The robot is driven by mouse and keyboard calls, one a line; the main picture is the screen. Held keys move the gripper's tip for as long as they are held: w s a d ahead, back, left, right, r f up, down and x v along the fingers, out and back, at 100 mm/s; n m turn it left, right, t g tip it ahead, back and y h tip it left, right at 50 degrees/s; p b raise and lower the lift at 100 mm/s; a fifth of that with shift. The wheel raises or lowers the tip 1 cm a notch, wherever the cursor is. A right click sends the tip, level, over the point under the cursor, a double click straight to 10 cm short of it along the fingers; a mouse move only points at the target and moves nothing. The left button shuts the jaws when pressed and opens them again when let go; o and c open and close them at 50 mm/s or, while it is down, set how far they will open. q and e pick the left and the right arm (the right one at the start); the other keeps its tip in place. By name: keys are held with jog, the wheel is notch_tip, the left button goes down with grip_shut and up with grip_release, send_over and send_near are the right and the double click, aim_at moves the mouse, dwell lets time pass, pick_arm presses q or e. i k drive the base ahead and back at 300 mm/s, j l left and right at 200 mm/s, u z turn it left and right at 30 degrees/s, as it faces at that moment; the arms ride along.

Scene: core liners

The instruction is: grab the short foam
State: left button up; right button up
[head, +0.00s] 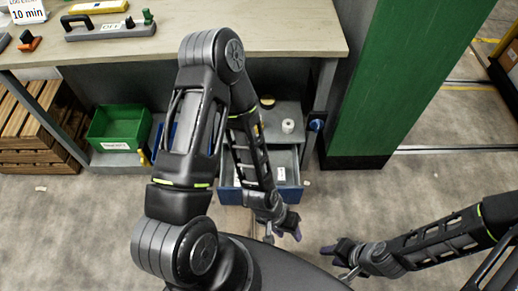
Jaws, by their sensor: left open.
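I cannot make out a short foam for certain in the head view. An open drawer (290,193) with a blue front and grey inside sits under the bench, partly hidden by my left forearm. My left gripper (287,229), with purple fingertips, is open in front of the drawer, low over the floor, and nothing shows in it.
A white roll (288,126) and a dark roll (267,101) stand behind the drawer's open part. A green bin (119,127) and wooden crates (30,135) are at left. The bench top (290,30) is above, a green pillar (410,80) at right.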

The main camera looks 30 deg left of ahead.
aim_at(281, 179)
jog(key=u, duration=1.05)
jog(key=k+j+u, duration=0.45)
jog(key=k+j, duration=0.3)
jog(key=j, duration=0.1)
